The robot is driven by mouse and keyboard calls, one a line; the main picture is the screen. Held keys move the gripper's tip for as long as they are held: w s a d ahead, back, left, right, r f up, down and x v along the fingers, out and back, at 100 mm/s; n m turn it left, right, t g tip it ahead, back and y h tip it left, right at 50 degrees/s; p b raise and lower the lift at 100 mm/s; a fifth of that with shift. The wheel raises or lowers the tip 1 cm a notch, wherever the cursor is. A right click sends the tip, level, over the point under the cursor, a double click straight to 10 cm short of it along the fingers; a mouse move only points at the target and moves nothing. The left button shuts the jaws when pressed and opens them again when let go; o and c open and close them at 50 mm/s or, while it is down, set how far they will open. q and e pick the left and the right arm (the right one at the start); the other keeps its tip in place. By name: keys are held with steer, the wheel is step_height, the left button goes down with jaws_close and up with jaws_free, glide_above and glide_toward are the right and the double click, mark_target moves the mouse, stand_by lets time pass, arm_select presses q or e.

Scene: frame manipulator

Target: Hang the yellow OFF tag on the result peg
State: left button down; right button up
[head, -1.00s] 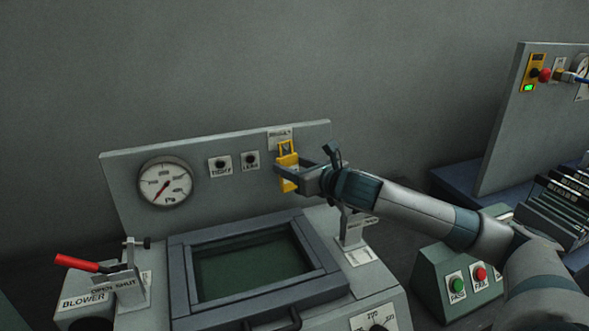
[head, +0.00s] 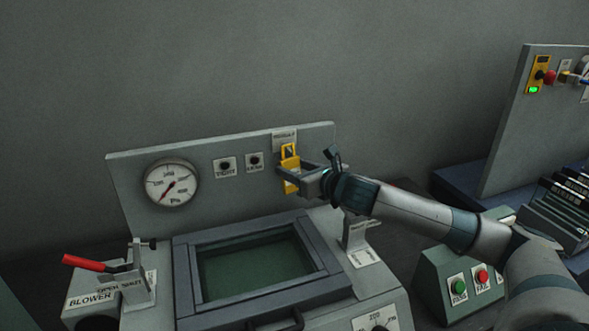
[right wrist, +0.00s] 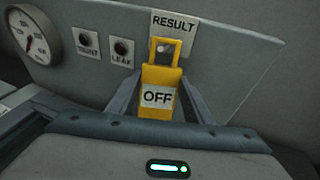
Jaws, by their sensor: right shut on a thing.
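The yellow OFF tag (right wrist: 158,98) is upright in my right gripper (head: 290,183), which is shut on its lower part; the tag also shows in the head view (head: 289,155). In the right wrist view its square top loop stands in front of the panel just below the RESULT label (right wrist: 174,24). The tip of the result peg (right wrist: 162,47) shows inside the loop opening. I cannot tell whether the peg passes through the loop or is only behind it. The RESULT label also shows in the head view (head: 284,138). My left gripper is not in view.
Below is a framed window (head: 250,265).

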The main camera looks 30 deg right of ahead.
steer(key=o, duration=1.1)
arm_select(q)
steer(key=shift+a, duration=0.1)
arm_select(e)
steer(key=shift+s, duration=0.1)
steer(key=shift+b+v, duration=0.45)
steer(key=shift+v, duration=0.4)
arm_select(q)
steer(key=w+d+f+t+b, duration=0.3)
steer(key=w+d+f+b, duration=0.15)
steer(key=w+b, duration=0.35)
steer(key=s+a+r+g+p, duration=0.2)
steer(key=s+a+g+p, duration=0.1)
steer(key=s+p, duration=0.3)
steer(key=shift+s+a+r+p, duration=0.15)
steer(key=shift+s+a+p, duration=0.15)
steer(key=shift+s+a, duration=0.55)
arm_select(e)
steer(key=v, duration=1.5)
steer(key=shift+s, duration=0.25)
